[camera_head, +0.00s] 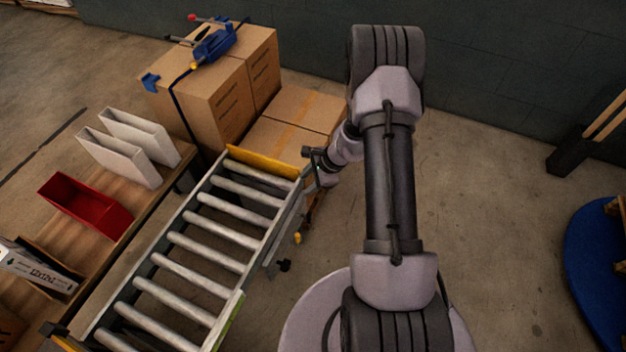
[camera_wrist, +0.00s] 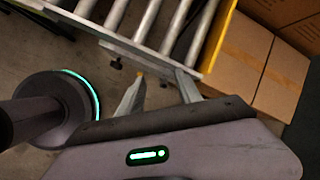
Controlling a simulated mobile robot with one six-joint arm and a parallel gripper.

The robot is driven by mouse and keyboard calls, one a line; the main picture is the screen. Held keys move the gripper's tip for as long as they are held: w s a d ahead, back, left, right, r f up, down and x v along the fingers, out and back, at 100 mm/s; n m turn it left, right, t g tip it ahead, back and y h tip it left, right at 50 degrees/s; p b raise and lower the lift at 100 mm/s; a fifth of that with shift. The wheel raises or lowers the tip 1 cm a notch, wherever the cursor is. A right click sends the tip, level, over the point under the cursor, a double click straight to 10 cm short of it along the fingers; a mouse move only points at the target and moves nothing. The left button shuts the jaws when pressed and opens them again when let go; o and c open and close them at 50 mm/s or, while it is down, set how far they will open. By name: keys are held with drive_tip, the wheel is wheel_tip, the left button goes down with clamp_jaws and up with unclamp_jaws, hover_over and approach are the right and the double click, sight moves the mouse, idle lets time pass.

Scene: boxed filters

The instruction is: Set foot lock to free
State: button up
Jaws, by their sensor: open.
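A roller conveyor (camera_head: 262,246) with metal rollers and a yellow end stop stands left of my arm. A small orange-yellow part (camera_head: 297,238), perhaps the foot lock pedal, shows low beside its right rail. A black caster or knob (camera_head: 284,265) is near it. In the wrist view a small orange tip (camera_wrist: 140,75) shows by the left fingertip, and a dark knob (camera_wrist: 115,63) lies further left. My gripper (camera_wrist: 160,76) is open and empty, its fingers pointing toward the conveyor's side rail. Whether a finger touches the orange part, and the lock's setting, cannot be told.
Cardboard boxes (camera_head: 292,125) stand beyond the conveyor's far end, with a blue strapping tool (camera_head: 213,45) on top. A wooden bench at left holds white holders (camera_head: 120,158) and a red bin (camera_head: 86,207). Open floor (camera_head: 490,190) lies to the right.

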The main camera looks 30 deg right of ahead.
drive_tip(key=shift+w+a+r+n, duration=0.1)
drive_tip(key=shift+a+r+n, duration=0.1)
drive_tip(key=shift+r, duration=0.4)
drive_tip(key=shift+w+a+r+n, duration=0.1)
drive_tip(key=shift+r+n, duration=0.1)
drive_tip(key=shift+r, duration=0.4)
